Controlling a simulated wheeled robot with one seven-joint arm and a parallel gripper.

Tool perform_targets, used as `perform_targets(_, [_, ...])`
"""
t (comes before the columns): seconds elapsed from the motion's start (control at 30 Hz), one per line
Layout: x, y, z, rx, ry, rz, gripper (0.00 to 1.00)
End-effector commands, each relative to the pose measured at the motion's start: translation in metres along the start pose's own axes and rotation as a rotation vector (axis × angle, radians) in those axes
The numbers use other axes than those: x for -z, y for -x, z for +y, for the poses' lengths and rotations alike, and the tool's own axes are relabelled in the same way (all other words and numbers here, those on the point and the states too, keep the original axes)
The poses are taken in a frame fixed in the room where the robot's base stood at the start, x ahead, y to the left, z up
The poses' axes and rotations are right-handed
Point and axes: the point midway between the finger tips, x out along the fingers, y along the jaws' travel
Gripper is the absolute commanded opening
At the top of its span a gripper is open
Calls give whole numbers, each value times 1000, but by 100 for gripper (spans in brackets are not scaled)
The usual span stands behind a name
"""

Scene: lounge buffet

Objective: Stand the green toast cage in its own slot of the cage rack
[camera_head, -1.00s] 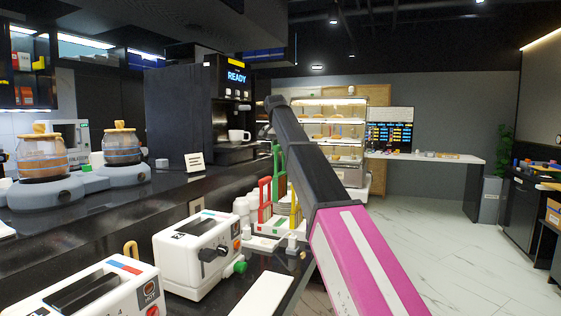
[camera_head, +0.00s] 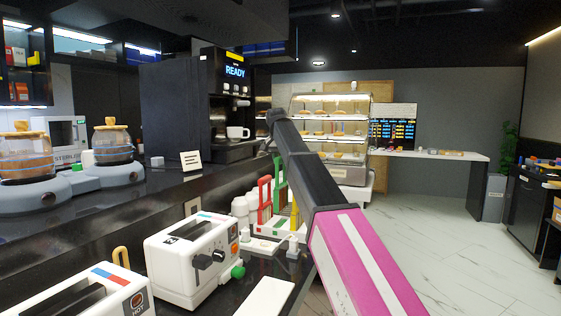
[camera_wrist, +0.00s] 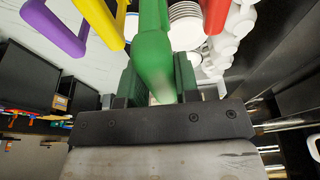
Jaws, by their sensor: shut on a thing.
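The green toast cage (camera_wrist: 153,55) stands out in the middle of the wrist view, its handle between the fingers of my gripper (camera_wrist: 158,85), which is shut on it. The green cage (camera_head: 279,178) also shows in the head view, partly behind my arm. My gripper is hidden behind the arm there. The white cage rack (camera_head: 262,244) is on the counter below, partly hidden. A red cage (camera_head: 264,196) and a yellow cage (camera_head: 294,214) are at the rack. Whether the green cage touches its slot cannot be told.
In the wrist view, a purple handle (camera_wrist: 58,28) and yellow handle (camera_wrist: 102,20) are left of the green cage, a red handle (camera_wrist: 215,14) right. Stacked plates (camera_wrist: 186,24) are close by. A white toaster (camera_head: 192,258) and white cups (camera_head: 240,208) flank the rack.

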Motion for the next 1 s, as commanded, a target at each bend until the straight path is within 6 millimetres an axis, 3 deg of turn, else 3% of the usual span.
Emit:
perform_targets(0.47, [-2,-4,0,0,0,1,0])
perform_targets(1.0, [-12,-43,0,0,0,1,0])
